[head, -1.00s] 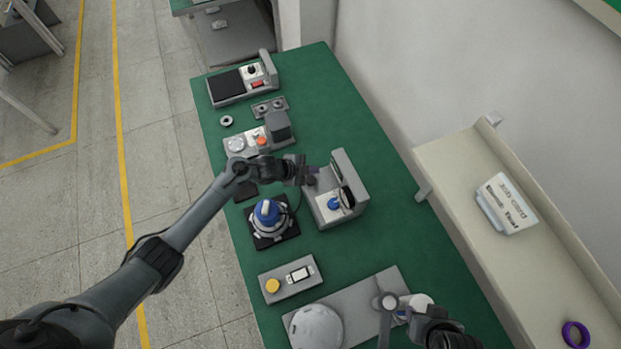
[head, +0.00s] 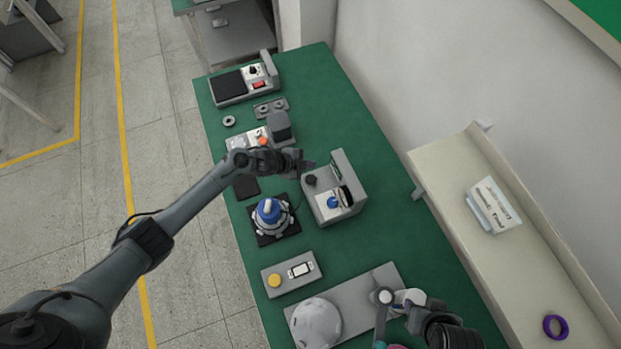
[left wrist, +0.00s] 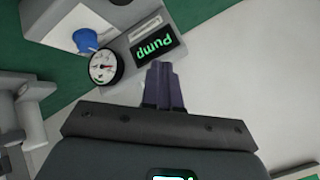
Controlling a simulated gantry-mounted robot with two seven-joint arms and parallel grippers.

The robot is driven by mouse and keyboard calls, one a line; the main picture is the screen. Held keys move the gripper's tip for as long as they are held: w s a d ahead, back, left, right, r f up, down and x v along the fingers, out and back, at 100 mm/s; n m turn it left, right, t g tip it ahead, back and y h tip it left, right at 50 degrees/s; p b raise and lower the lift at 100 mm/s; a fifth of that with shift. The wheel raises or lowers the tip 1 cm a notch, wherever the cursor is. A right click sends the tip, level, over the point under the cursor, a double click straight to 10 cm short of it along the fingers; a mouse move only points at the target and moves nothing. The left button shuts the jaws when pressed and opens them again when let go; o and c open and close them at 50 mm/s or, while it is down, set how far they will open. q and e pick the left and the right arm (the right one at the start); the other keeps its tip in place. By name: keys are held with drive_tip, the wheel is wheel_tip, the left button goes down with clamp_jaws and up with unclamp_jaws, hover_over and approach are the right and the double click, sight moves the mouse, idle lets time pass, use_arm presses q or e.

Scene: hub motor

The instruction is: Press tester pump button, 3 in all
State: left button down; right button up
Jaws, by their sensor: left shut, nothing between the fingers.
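The tester (head: 345,212) is a grey box with an upright back panel on the green bench. It has a blue knob (head: 334,202) on a white plate and a dark round knob (head: 311,180) at its left corner. In the left wrist view, the blue knob (left wrist: 85,40), a gauge (left wrist: 104,67) and a black panel with green "Pump" lettering (left wrist: 155,45) show upside down. My left gripper (head: 308,166) is shut and empty, just beyond the dark knob, apparently apart from it. My right gripper (head: 432,308) is at the bottom edge; its fingers are unclear.
A blue-topped hub motor part (head: 268,212) sits on a black pad left of the tester. A grey box with a yellow button (head: 274,280) is nearer. A grey plate with a white dome (head: 315,322) lies in front. A cream shelf (head: 450,165) runs along the right.

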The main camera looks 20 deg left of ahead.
use_arm(q)
drive_tip(key=b, duration=0.6)
hover_over(313, 178)
drive_tip(key=s+a, duration=0.1)
drive_tip(key=s, duration=0.1)
drive_tip(key=f, duration=0.7)
drive_tip(key=shift+w+a+f, duration=0.1)
drive_tip(key=shift+w+f, duration=0.1)
drive_tip(key=shift+f+b, duration=0.5)
drive_tip(key=shift+f, duration=0.05)
drive_tip(key=shift+f, duration=0.1)
idle(0.5)
drive_tip(key=shift+f+b, duration=0.3)
drive_tip(key=shift+b, duration=0.1)
drive_tip(key=shift+f+b, duration=0.45)
drive_tip(key=shift+f, duration=0.1)
idle(0.7)
drive_tip(key=shift+f+b, duration=0.35)
drive_tip(key=shift+f, duration=0.1)
drive_tip(key=shift+r, duration=0.1)
idle(0.6)
drive_tip(key=shift+r+p, duration=1.05)
drive_tip(key=shift+p, duration=0.05)
drive_tip(key=shift+r, duration=0.25)
